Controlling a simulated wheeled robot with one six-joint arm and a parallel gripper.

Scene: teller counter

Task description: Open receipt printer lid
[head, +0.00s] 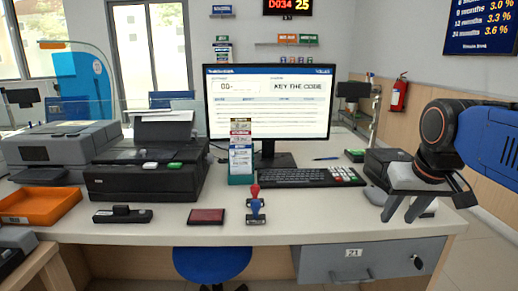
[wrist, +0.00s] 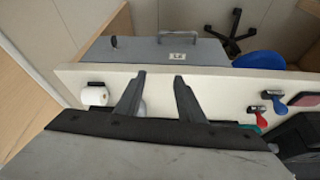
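A dark, boxy device (head: 384,163) that looks like the receipt printer stands at the right end of the counter in the head view. My gripper (head: 402,217) hangs in front of its right side, pointing down, and hides part of it. Whether its lid is open or shut is not clear. In the wrist view my gripper (wrist: 159,77) has its two fingers apart with nothing between the tips, over the counter's front edge. The printer cannot be made out in the wrist view; the gripper body covers much of that area.
A white paper roll (wrist: 95,95) lies left of my fingers. A keyboard (head: 290,178), monitor (head: 268,105) and stamps (head: 255,205) stand left of my gripper. A larger black printer (head: 145,180) is farther left.

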